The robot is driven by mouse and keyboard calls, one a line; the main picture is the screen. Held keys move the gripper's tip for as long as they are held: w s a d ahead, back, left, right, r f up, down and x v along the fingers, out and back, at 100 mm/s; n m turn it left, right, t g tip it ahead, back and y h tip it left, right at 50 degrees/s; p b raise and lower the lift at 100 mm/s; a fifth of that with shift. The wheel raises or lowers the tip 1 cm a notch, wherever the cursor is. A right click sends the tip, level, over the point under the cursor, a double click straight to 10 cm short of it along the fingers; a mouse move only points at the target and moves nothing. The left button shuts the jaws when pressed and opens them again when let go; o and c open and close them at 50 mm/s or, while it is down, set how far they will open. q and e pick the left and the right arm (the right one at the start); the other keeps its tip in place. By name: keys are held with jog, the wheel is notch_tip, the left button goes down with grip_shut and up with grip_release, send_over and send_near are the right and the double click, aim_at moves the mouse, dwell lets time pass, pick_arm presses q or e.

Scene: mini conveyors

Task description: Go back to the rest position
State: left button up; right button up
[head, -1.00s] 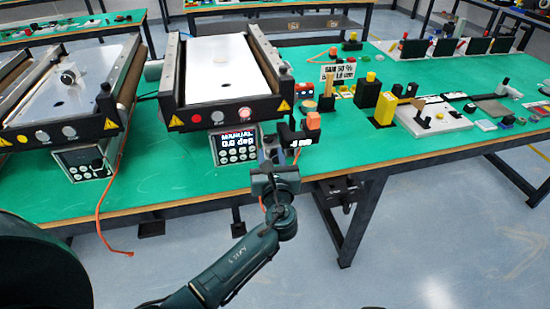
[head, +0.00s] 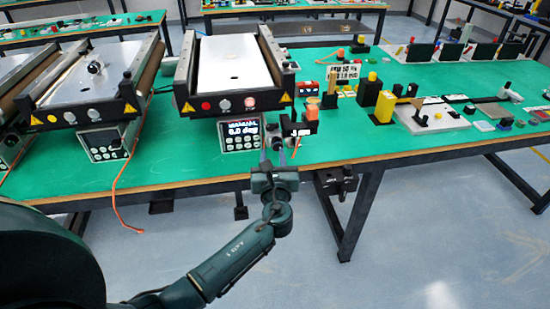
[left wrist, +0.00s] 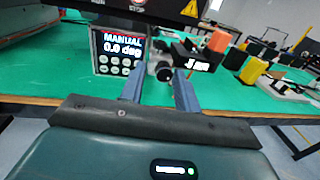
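My left gripper (head: 277,146) is at the front edge of the green table, in front of the right mini conveyor (head: 231,62). In the left wrist view its two fingers (left wrist: 158,88) stand apart with nothing clearly held between them. A round dark knob (left wrist: 163,72) shows beyond the gap. The control box (head: 240,136) under the conveyor reads MANUAL and 0.0 deg in the left wrist view (left wrist: 121,50). A dark block with an orange top (left wrist: 219,40) is just right of the fingers. My right gripper is not in view.
The left conveyor (head: 85,72) has an orange cable (head: 115,195) hanging over the table edge. Yellow blocks (head: 384,106) and a white plate (head: 436,119) stand to the right on the green table (head: 400,150). Floor in front is clear.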

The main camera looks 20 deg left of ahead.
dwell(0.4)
pick_arm(q)
jog(key=s+d+f+n+g+h, duration=0.3)
jog(key=s+f+n+g+h, duration=0.15)
jog(key=s+f+n, duration=0.7)
jog(key=s+d+f+n+h, duration=0.1)
jog(key=s+d+n+h, duration=0.1)
jog(key=s+n, duration=0.6)
jog(key=s+d+f+n+g+h, duration=0.1)
jog(key=s+d+f+n+h, duration=0.1)
jog(key=s+n, duration=0.6)
jog(key=shift+s+d+h, duration=0.45)
jog(key=shift+d+h, duration=0.4)
jog(key=shift+h, duration=0.4)
